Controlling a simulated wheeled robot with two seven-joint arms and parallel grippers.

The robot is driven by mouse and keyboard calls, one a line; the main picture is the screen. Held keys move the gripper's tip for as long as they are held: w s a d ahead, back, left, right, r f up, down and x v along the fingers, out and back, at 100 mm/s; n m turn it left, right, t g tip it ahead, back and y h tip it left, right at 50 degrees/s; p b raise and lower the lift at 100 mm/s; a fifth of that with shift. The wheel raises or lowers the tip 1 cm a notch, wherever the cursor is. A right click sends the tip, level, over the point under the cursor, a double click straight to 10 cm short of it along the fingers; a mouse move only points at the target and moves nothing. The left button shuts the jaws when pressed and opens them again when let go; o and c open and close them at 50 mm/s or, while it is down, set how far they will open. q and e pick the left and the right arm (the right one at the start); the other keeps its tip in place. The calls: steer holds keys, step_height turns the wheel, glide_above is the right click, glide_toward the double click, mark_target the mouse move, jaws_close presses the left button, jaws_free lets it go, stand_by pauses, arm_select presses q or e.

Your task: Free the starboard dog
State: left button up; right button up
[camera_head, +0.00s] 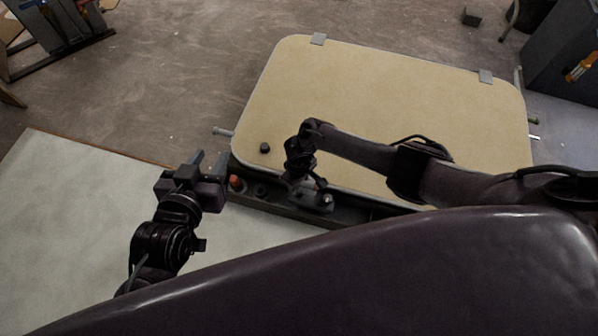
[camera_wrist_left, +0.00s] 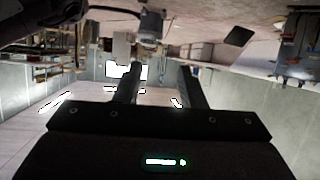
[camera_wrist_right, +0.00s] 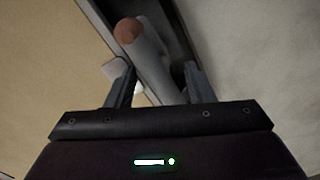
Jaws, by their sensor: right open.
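A cream hatch panel (camera_head: 385,105) lies with two grey hinge tabs along its far edge. My right gripper (camera_head: 318,203) is over the dark coaming at the panel's near edge. In the right wrist view its open fingers (camera_wrist_right: 160,88) stand on either side of a grey lever with a brown end (camera_wrist_right: 150,55), which looks like a dog; contact cannot be told. Whether it is the starboard one cannot be told. In the head view my right arm mostly hides this spot. My left gripper (camera_head: 211,162) is open and empty, left of the panel's near left corner.
A red-orange knob (camera_head: 236,183) and a dark knob (camera_head: 262,190) sit on the coaming between the grippers. A black knob (camera_head: 264,148) is on the panel. Grey pins (camera_head: 222,131) stick out at the sides. A pale board (camera_head: 75,210) lies at left.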

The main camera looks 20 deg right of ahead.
step_height(320, 180, up, 3)
steer(key=shift+f+p, duration=0.2)
steer(key=shift+p, duration=0.55)
steer(key=shift+r, duration=0.4)
steer(key=shift+r+p, duration=0.7)
arm_select(q)
steer(key=s+a+f+g+y, duration=0.3)
steer(key=s+a+f+g, duration=0.1)
steer(key=s+f+g, duration=0.4)
steer(key=shift+s+a+f, duration=0.2)
steer(key=shift+s+f, duration=0.75)
steer(key=shift+f, duration=0.15)
arm_select(e)
steer(key=shift+r, duration=0.55)
